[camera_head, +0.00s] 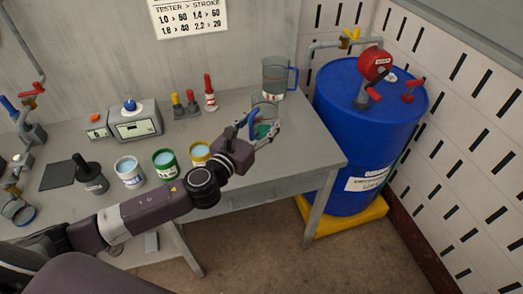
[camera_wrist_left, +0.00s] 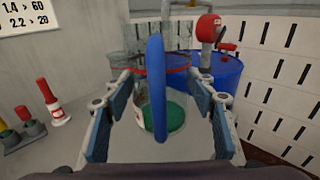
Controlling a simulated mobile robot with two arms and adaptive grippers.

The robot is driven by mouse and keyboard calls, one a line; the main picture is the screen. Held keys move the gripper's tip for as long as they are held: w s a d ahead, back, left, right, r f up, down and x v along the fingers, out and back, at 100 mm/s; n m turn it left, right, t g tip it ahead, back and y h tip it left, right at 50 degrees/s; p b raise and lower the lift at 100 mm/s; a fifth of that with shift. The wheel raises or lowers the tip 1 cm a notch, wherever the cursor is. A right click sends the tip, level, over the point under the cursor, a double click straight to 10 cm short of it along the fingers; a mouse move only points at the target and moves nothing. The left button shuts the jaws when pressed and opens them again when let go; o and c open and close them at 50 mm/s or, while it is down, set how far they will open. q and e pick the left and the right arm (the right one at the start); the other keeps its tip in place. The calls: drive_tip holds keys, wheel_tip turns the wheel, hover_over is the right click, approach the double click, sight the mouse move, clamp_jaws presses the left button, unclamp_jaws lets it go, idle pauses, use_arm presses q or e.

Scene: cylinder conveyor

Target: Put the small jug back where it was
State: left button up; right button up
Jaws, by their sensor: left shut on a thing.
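The small clear jug (camera_head: 265,110) has a blue handle and green at its bottom. In the head view it is at the right part of the grey table, in front of a larger clear jug (camera_head: 274,76) with a blue handle. My left gripper (camera_head: 260,127) is shut on the small jug. In the left wrist view the small jug's blue handle (camera_wrist_left: 157,90) stands upright between the two fingers. I cannot tell whether its base touches the table. My right gripper is not in view.
A blue drum (camera_head: 345,130) with a red pump stands right of the table (camera_head: 290,150). White, green and yellow cans (camera_head: 165,163) line the front left of the gripper. A red-topped bottle (camera_head: 210,95) and a tester box (camera_head: 135,122) stand at the back.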

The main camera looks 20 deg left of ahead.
sight(257, 97)
use_arm(q)
drive_tip(key=w+r, duration=0.1)
drive_tip(key=w+a+r, duration=0.1)
drive_tip(key=w+r, duration=0.1)
drive_tip(key=w+a+r, duration=0.1)
drive_tip(key=w, duration=0.1)
drive_tip(key=shift+w+r, duration=0.15)
drive_tip(key=shift+w+a, duration=0.2)
wheel_tip(257, 97, down, 16)
drive_tip(key=b, duration=0.5)
wheel_tip(257, 97, down, 4)
drive_tip(key=b, duration=0.3)
drive_tip(key=shift+r, duration=0.25)
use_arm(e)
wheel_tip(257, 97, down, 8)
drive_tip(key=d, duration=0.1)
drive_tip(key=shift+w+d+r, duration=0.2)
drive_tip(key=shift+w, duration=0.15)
